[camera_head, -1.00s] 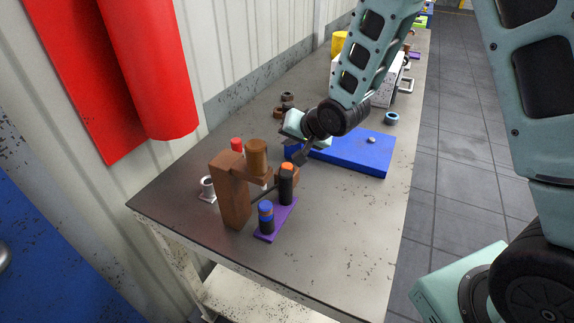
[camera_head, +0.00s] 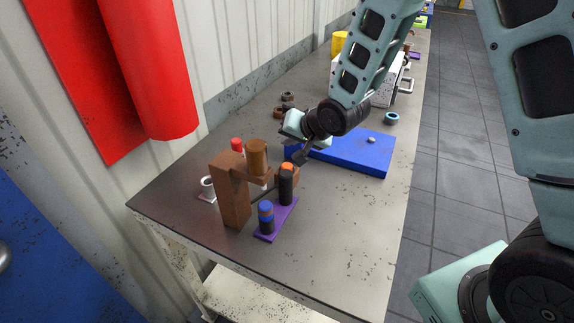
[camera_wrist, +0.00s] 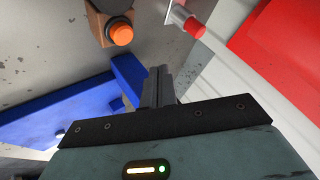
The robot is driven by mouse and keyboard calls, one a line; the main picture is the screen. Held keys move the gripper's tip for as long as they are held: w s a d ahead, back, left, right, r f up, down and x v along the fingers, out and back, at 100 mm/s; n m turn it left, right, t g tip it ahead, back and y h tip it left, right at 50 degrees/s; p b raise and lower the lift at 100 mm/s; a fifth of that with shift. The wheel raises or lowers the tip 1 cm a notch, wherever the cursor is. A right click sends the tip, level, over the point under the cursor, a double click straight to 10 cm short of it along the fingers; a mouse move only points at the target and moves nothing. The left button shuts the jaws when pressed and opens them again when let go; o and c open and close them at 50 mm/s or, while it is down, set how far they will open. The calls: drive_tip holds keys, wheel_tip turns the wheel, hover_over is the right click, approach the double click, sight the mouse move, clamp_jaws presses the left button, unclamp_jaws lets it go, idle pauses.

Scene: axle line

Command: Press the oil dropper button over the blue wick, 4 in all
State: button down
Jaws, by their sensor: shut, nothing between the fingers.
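The oil dropper is a brown stand (camera_head: 236,203) with a side arm and a brown cylinder (camera_head: 257,152) on top. A purple plate (camera_head: 287,214) lies beside it. On the plate stand a dark post with blue bands (camera_head: 266,218), which looks like the blue wick, and a dark post with an orange top (camera_head: 287,185). My gripper (camera_head: 299,159) is shut and empty, just behind the orange-topped post, apart from the brown cylinder. In the wrist view its fingers (camera_wrist: 160,76) are together, with an orange cylinder (camera_wrist: 121,33) by a brown block ahead.
The table's front right is clear.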

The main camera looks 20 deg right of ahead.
sight(289, 167)
wheel_tip(289, 167, up, 4)
drive_tip(key=shift+f+p, duration=0.1)
drive_tip(key=shift+p, duration=0.7)
drive_tip(key=shift+f, duration=0.15)
wheel_tip(289, 167, down, 9)
drive_tip(key=b, duration=0.7)
drive_tip(key=shift+r, duration=0.2)
drive_tip(key=shift+f, duration=0.1)
idle(1.2)
drive_tip(key=shift+f+b, duration=0.3)
drive_tip(key=shift+b, duration=0.05)
